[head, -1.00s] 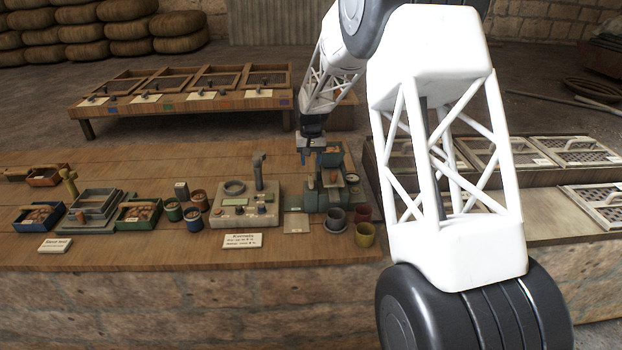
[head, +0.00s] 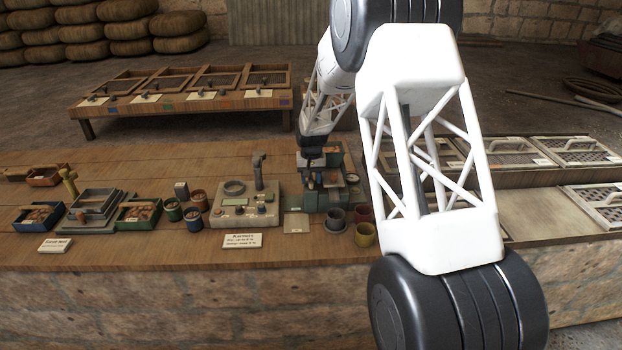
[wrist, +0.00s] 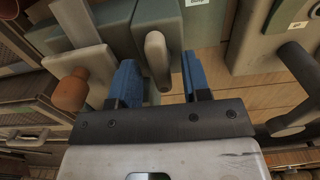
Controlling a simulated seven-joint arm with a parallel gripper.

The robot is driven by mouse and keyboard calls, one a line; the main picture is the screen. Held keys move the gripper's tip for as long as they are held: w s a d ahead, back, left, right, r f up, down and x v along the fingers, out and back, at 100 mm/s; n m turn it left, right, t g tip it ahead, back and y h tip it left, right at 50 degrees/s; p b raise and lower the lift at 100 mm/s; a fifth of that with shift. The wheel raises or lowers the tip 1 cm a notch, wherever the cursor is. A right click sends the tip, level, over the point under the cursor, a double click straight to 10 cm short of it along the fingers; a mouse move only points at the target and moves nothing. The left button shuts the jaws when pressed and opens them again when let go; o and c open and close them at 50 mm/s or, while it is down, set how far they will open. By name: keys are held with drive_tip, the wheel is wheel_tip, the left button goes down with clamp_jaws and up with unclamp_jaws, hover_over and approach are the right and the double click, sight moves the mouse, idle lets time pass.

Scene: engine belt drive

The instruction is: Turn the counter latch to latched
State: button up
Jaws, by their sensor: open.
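In the wrist view a grey rounded lever (wrist: 156,58), which looks like the counter latch, is mounted on a dark green block (wrist: 150,18). My gripper (wrist: 159,62) is open, with one blue finger on each side of the lever. I cannot tell whether either finger touches it. In the head view my gripper (head: 311,178) is down at the green-grey counter device (head: 336,198) on the bench. The lever is too small and covered to make out there.
An orange-brown knob (wrist: 71,90) on a pale plate is left of the fingers. A grey panel with a dark curved handle (wrist: 298,68) is at right.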

clamp_jaws()
idle(0.3)
